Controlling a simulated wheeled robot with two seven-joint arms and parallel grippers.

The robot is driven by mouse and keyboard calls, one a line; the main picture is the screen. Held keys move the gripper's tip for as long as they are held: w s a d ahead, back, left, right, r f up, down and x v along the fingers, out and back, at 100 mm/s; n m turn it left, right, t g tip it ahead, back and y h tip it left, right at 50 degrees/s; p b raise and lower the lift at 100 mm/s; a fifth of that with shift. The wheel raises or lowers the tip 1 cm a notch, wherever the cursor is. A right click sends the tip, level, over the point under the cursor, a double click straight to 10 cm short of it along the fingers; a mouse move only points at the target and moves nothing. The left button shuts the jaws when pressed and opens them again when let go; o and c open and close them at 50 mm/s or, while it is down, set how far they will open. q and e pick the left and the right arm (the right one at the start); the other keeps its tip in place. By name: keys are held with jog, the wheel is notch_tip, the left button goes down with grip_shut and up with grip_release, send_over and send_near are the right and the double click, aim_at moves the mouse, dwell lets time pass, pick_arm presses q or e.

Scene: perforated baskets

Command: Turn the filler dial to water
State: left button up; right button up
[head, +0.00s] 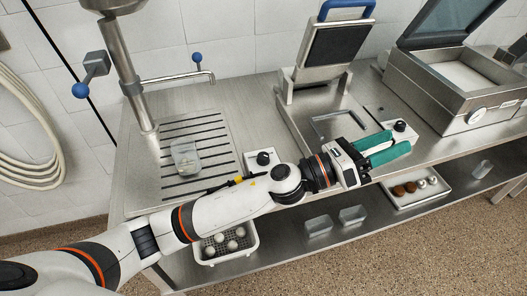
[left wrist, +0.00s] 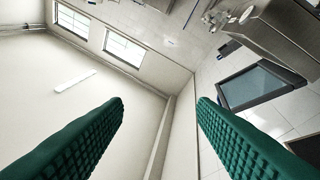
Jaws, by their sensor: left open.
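Two black dials on white plates show in the head view. One dial (head: 263,158) is beside the drain grate at the left, below the filler pipe. The other dial (head: 399,127) is at the right, by the press. Their markings are too small to read. My left gripper (head: 400,142) has green fingers, held apart and empty. In the picture its tips are just below the right dial; contact cannot be told. In the left wrist view the open fingers (left wrist: 160,140) have nothing between them, and no dial shows there. My right gripper is not in view.
A clear cup (head: 186,158) stands on the drain grate (head: 205,130). A press with a blue handle (head: 335,45) stands at the back middle. A lidded steel machine (head: 460,85) is at the right. The lower shelf holds a white basket (head: 228,254), clear containers (head: 318,225) and a tray (head: 408,200).

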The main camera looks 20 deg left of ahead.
pick_arm(q)
jog(key=s+d+f+m+g, duration=0.1)
jog(key=d+m+g, duration=0.2)
jog(key=m+g, duration=0.45)
jog(key=m+g+y, duration=0.4)
jog(key=m+y, duration=1.5)
jog(key=m, duration=0.3)
send_over(263, 155)
notch_tip(263, 155, down, 8)
jog(key=shift+t, duration=0.25)
notch_tip(263, 155, down, 12)
jog(key=p, duration=0.3)
jog(key=shift+r, duration=0.2)
